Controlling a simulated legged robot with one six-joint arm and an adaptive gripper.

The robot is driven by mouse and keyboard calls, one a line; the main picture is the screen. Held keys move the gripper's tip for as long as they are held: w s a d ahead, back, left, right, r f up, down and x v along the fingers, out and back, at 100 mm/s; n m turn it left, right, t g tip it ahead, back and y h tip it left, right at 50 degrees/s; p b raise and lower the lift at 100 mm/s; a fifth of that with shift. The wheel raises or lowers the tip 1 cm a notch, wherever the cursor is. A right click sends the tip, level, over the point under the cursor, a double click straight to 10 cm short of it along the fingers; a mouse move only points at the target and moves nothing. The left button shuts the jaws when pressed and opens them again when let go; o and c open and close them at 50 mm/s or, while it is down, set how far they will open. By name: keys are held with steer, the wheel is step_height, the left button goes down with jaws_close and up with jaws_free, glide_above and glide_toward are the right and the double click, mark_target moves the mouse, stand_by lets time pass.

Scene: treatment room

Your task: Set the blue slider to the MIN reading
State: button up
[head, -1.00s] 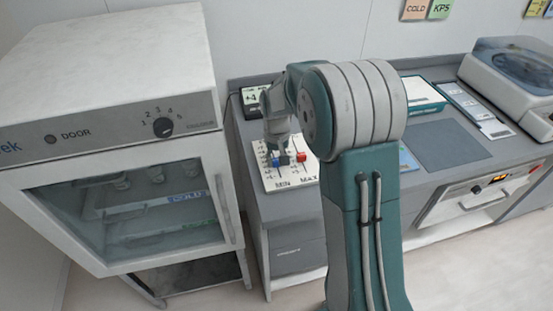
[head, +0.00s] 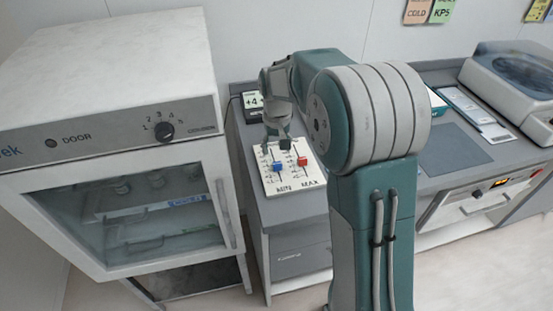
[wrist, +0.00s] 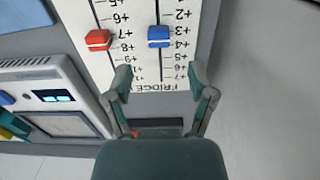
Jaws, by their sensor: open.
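The blue slider (head: 279,166) sits in the left column of a white panel (head: 293,181) in the head view, partway along its track. In the wrist view the blue slider (wrist: 160,37) is on the right, about level with the +3 to +4 marks. The red slider (head: 303,160) is beside it; it also shows in the wrist view (wrist: 98,40). MIN and MAX are printed at the panel's near edge. My gripper (head: 277,146) is open and empty over the panel's far end. In the wrist view its fingertips (wrist: 160,82) are apart, beside the FRIDGE lettering, clear of both sliders.
A white fridge (head: 110,70) with a dial stands to the left. A small display box (head: 252,101) is behind the panel. A centrifuge-like machine (head: 515,75) and a grey mat (head: 455,150) are on the counter to the right.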

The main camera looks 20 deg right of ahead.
mark_target(277, 164)
step_height(277, 164, up, 5)
steer(key=shift+r, duration=0.2)
stand_by(0.4)
steer(key=s+r+t, duration=0.3)
steer(key=s+r, duration=0.5)
steer(key=s, duration=0.5)
steer(key=s+f+t, duration=0.1)
steer(key=s+t, duration=0.1)
steer(key=s, duration=1.2)
steer(key=shift+s+f+t, duration=0.25)
steer(key=shift+s+t, duration=0.05)
steer(key=shift+s, duration=0.1)
